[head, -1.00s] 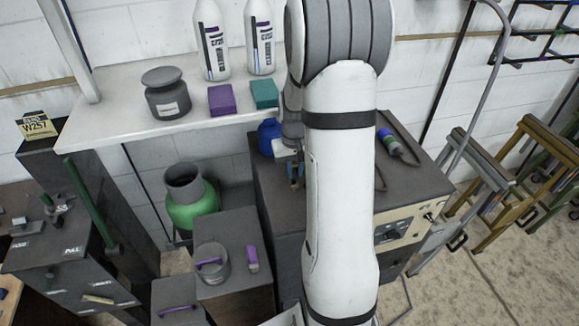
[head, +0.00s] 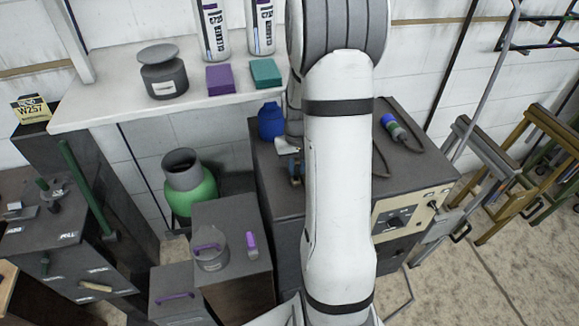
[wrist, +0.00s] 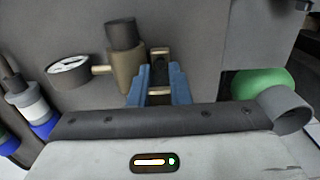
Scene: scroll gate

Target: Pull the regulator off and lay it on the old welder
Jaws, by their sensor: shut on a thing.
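My gripper (wrist: 160,95) has blue fingers shut on the brass regulator (wrist: 127,72), which has a round white-faced gauge on its left and a dark knob on top in the wrist view. In the head view my gripper (head: 295,172) is over the left part of the old welder (head: 408,168), a dark box with a beige control panel. The regulator is mostly hidden there by my arm. The welder's dark top fills the background in the wrist view. I cannot tell whether the regulator touches it. The green gas bottle (head: 190,192) stands left of the welder.
A blue container (head: 271,121) is at the welder's back left. A shelf (head: 110,112) with bottles, a pot and boxes is behind left. Dark cabinets stand front left; metal stands are right.

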